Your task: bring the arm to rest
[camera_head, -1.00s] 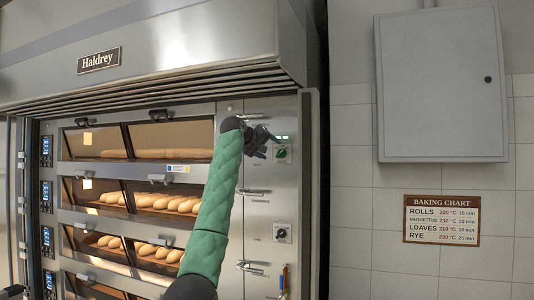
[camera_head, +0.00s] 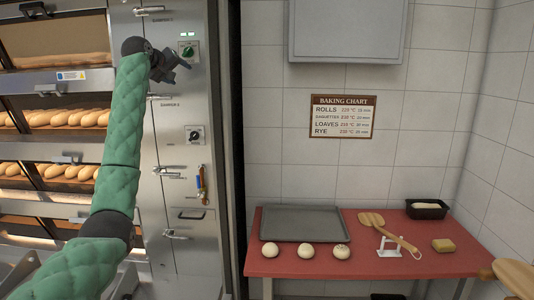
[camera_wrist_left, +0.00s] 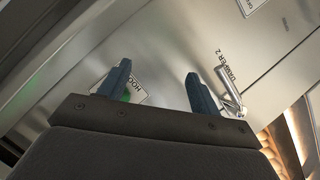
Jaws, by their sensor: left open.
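My left arm, in a green padded sleeve, reaches up across the oven front in the head view. Its dark left gripper (camera_head: 172,66) is beside the oven's upper control panel, just below and left of a green knob (camera_head: 187,51). In the left wrist view the two fingers (camera_wrist_left: 158,92) stand apart with nothing between them. Behind them is the bare steel panel (camera_wrist_left: 165,45), with a partly hidden label and a green patch behind the left finger. A damper handle (camera_wrist_left: 231,92) lies to the right of the fingers. My right gripper is not in view.
The deck oven (camera_head: 175,225) holds several loaves behind glass. A baking chart (camera_head: 342,116) hangs above.

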